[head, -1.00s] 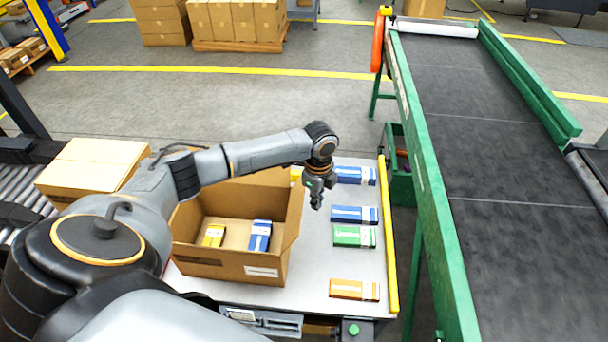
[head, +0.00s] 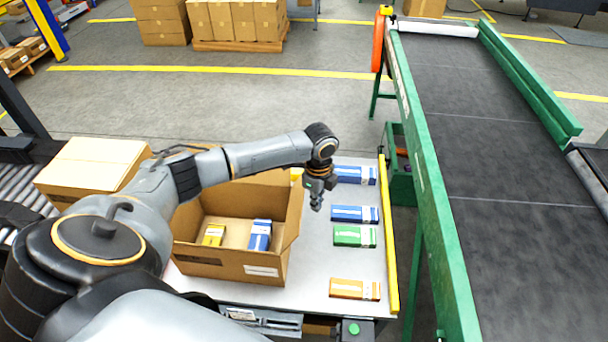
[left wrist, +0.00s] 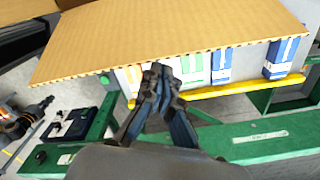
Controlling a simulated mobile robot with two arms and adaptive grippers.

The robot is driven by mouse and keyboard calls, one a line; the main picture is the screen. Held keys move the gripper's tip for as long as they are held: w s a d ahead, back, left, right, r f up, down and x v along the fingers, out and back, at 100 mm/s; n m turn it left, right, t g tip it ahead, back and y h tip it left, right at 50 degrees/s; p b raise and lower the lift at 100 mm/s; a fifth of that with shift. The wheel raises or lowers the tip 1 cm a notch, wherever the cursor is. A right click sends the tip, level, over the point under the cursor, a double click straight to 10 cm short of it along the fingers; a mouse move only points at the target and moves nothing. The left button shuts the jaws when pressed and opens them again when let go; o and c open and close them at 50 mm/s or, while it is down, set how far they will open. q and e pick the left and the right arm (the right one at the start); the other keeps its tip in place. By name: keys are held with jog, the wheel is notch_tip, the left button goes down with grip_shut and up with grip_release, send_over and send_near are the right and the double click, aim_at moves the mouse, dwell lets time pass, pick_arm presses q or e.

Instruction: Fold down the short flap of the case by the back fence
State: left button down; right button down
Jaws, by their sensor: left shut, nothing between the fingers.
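The open cardboard case (head: 225,268) stands on the table with a yellow box (head: 214,235) and a blue box (head: 260,236) inside. A flap on its right side (head: 292,218) stands up. My left gripper (head: 317,206) is shut and empty, just right of the case and above the table. In the left wrist view the shut fingertips (left wrist: 160,74) show in front of a broad cardboard panel (left wrist: 170,40), its edge close to them. I cannot tell whether they touch. My arm hides part of the case's far and left sides. My right gripper does not show.
Blue boxes (head: 354,214), a green box (head: 354,236) and an orange box (head: 354,289) lie on the white table (head: 312,270) right of the case. A yellow rail (head: 389,240) edges the table. A green-framed conveyor (head: 432,200) stands beyond it. A closed carton (head: 95,165) sits left.

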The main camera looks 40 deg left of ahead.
aim_at(294, 208)
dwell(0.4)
pick_arm(q)
jog(key=s+a+p, duration=0.2)
jog(key=a, duration=0.1)
jog(key=s+a+p, duration=0.1)
jog(key=a, duration=0.1)
jog(key=shift+s+a+r, duration=0.1)
jog(key=shift+s+a, duration=0.05)
jog(key=shift+s, duration=0.05)
jog(key=shift+s+a, duration=0.3)
jog(key=shift+a, duration=0.25)
